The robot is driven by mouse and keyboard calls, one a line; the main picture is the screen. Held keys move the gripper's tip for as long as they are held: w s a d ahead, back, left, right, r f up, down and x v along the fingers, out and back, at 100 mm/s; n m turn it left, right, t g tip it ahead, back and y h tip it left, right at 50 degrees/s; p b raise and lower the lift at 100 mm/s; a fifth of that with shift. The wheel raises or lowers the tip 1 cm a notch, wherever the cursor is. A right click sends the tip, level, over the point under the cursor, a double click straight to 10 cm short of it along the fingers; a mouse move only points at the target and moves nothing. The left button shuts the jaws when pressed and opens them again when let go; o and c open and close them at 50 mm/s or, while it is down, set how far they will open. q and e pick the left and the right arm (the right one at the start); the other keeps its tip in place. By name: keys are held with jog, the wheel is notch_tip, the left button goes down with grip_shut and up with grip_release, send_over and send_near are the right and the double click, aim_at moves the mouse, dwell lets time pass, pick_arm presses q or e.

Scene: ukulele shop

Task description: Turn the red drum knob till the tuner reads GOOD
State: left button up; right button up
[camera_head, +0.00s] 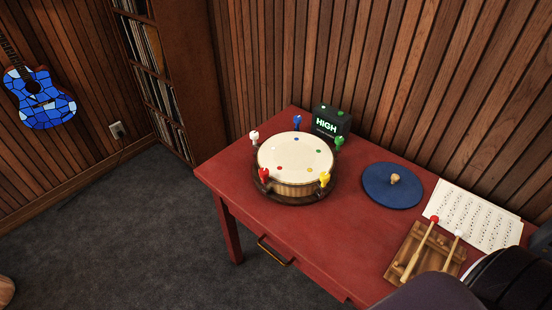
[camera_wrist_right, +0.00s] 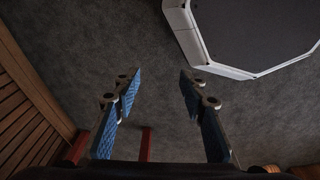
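The drum (camera_head: 295,161) with a cream head sits on the red table. Colored knobs stand around its rim. The red knob (camera_head: 264,175) is at the front left, the yellow knob (camera_head: 324,179) at the front right, the green knob (camera_head: 339,142) at the right, the blue knob (camera_head: 298,121) at the back and the white knob (camera_head: 254,136) at the left. The tuner (camera_head: 332,122) behind the drum reads HIGH in green. My right gripper (camera_wrist_right: 160,82) is open and empty over the floor in the wrist view. My left gripper is not in view.
On the red table (camera_head: 285,222) lie a blue round pad (camera_head: 378,190), a sheet of music (camera_head: 474,215) and a wooden rack (camera_head: 416,252) with two mallets. A blue guitar (camera_head: 38,97) hangs at the left. A bookshelf (camera_head: 190,70) stands beside the table. The table's front left is clear.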

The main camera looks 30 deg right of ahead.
aim_at(265, 173)
jog(key=w+r+t+p, duration=0.15)
jog(key=w+r, duration=0.45)
jog(key=r, duration=0.7)
jog(key=w+r+t+p, duration=0.15)
jog(key=w+r, duration=0.45)
jog(key=r, duration=0.6)
jog(key=w+r+p, duration=0.2)
jog(key=w+r, duration=0.4)
jog(key=r, duration=0.7)
jog(key=w+d+r+t+y, duration=0.1)
jog(key=w+r+t, duration=0.2)
jog(key=w, duration=0.5)
jog(key=w+d+r+m+t, duration=0.1)
jog(key=w+d+r+t, duration=0.15)
jog(key=w, duration=0.55)
jog(key=w+d+r+t+y, duration=0.1)
jog(key=w+r+t, duration=0.25)
jog(key=w, duration=0.45)
jog(key=shift+p+x, duration=0.7)
jog(key=shift+x, duration=2.9)
jog(key=shift+f, duration=0.15)
jog(key=shift+c, duration=0.5)
grip_shut()
